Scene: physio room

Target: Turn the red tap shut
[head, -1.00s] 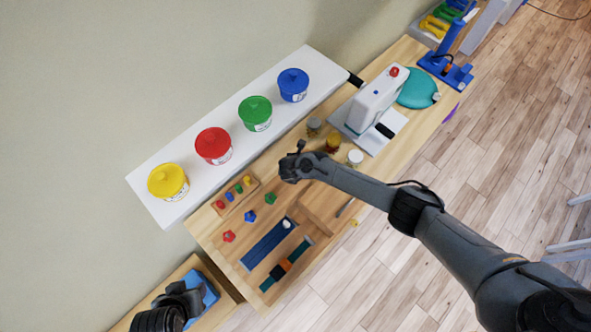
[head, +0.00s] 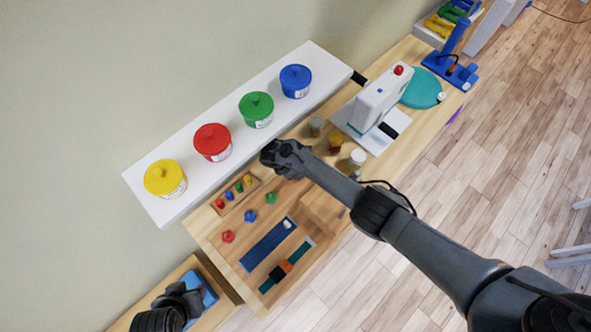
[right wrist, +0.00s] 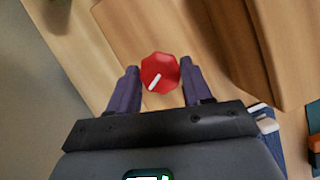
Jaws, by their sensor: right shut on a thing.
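The red tap (right wrist: 159,72) shows in the right wrist view as a faceted red knob with a white line on its face. The line slants from upper right to lower left. My right gripper (right wrist: 161,86) is shut on it, one dark finger on each side. In the head view my right gripper (head: 280,155) is over the bench near the white shelf, and the red tap is hidden there. My left gripper (head: 186,296) is at the lower left, away from the tap; its fingers are too unclear to tell.
The white shelf (head: 152,205) holds yellow, red, green and blue tubs. Small star shapes, including a red one (head: 228,236), and a wooden peg block (head: 228,208) lie on the bench. Jars (head: 352,162) and a white machine (head: 378,100) stand to the right.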

